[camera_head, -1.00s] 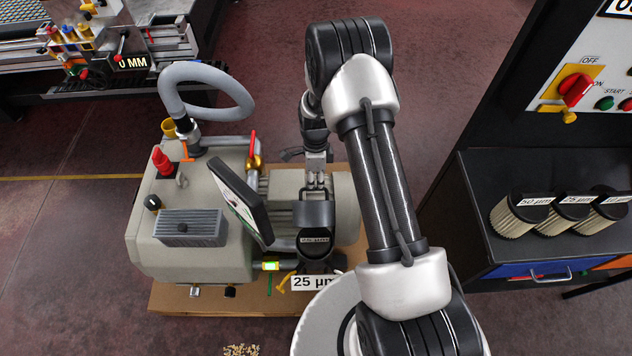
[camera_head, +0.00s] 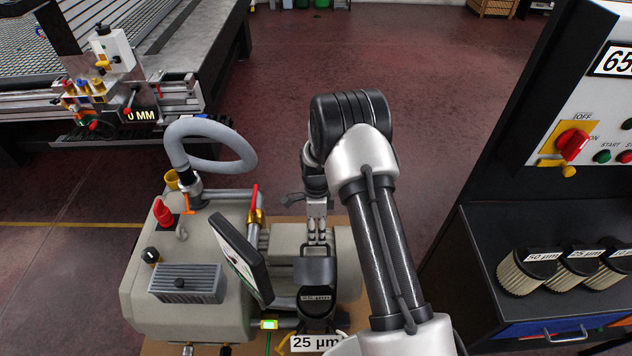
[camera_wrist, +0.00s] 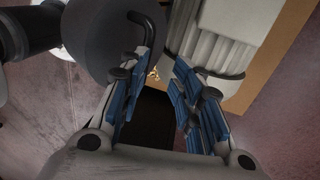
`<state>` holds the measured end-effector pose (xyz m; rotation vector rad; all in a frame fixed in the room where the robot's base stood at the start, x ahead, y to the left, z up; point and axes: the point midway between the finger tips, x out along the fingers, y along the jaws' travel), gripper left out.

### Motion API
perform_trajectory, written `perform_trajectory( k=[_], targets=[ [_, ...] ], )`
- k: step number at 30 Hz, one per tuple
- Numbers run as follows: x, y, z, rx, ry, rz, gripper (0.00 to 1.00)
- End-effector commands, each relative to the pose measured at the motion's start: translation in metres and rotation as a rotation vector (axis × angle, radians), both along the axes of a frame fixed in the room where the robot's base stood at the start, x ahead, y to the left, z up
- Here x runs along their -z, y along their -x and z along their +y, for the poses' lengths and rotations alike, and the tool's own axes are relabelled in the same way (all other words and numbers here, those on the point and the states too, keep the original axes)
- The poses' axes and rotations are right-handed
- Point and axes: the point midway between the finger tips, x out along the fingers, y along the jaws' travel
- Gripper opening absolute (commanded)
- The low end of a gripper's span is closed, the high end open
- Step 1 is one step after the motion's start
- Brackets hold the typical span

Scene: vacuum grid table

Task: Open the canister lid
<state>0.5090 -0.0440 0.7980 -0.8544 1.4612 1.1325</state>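The black canister (camera_head: 317,306) stands at the front of the pump, with a small label on its face. Its dark top part (camera_head: 316,268) appears closed down on the body. My gripper (camera_head: 318,242) points down just above and behind this top in the head view. In the wrist view, the two blue-padded fingers (camera_wrist: 162,72) are apart, with a gap between their tips. A dark rounded body (camera_wrist: 105,38), probably the canister, lies past the left finger. A black shape also shows between the fingers; I cannot tell whether they touch anything.
The beige pump (camera_head: 190,295) carries a tilted screen (camera_head: 240,258), a grey hose (camera_head: 215,130) and a red-handled valve (camera_head: 256,208) left of my arm. A "25 µm" tag (camera_head: 317,342) is in front. Open floor lies behind.

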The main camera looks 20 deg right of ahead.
Motion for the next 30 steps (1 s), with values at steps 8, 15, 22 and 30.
perform_trajectory(
  k=[8, 15, 22, 30],
  targets=[
    [-0.007, -0.018, -0.006, 0.001, 0.001, -0.002, 0.3],
    [-0.014, -0.033, -0.011, 0.001, 0.0, -0.003, 0.3],
    [-0.02, -0.047, -0.016, 0.001, 0.001, -0.004, 0.3],
    [-0.027, -0.064, -0.021, 0.0, 0.001, -0.003, 0.3]
  ],
)
